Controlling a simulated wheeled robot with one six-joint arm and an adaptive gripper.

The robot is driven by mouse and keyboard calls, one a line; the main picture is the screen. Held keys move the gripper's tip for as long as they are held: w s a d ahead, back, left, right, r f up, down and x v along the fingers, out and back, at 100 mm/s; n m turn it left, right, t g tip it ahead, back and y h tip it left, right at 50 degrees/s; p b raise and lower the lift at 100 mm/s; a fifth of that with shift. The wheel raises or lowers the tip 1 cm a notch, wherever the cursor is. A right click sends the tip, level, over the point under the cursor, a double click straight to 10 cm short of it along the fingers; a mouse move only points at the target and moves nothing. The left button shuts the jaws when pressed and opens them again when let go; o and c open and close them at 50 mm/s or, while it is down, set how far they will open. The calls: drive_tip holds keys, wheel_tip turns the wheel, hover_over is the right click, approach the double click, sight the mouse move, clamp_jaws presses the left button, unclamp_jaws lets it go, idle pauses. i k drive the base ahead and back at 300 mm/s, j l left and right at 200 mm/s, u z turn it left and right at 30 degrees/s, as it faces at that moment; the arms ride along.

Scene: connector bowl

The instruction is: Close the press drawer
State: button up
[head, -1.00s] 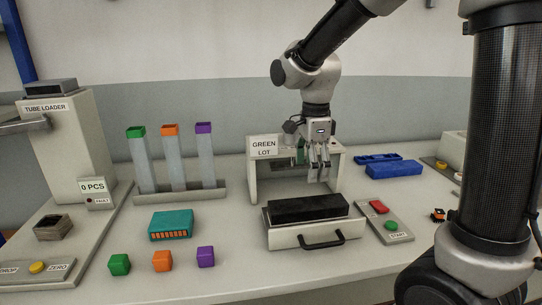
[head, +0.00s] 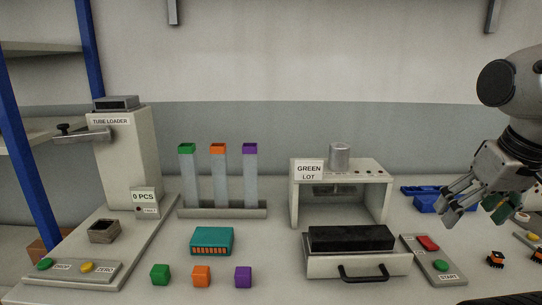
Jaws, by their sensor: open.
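The press (head: 377,205) stands right of the middle with a "GREEN LOT" label on its front left and a grey cylinder on top. Its drawer (head: 330,266) is pulled out toward me. A black block (head: 350,237) sits in the drawer, and a dark bar handle (head: 363,274) is on its front. My gripper (head: 470,207) is in the air at the right edge, right of the press and apart from the drawer. Its fingers are spread and hold nothing that I can see; part of the arm is cut off by the frame.
A control panel (head: 423,256) with red and green buttons lies right of the drawer. Blue trays (head: 427,203) lie behind, near my gripper. A teal connector box (head: 212,240), coloured cubes and a tube rack (head: 222,212) stand left. The tube loader (head: 122,155) is far left.

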sight(361, 266)
drive_tip(key=k+j, duration=0.15)
drive_tip(key=j, duration=0.15)
drive_tip(key=k+j, duration=0.15)
drive_tip(key=j, duration=0.2)
drive_tip(key=k+j, duration=0.15)
drive_tip(key=j, duration=0.15)
drive_tip(key=k+j, duration=0.1)
drive_tip(key=j, duration=0.2)
drive_tip(key=j+z, duration=0.05)
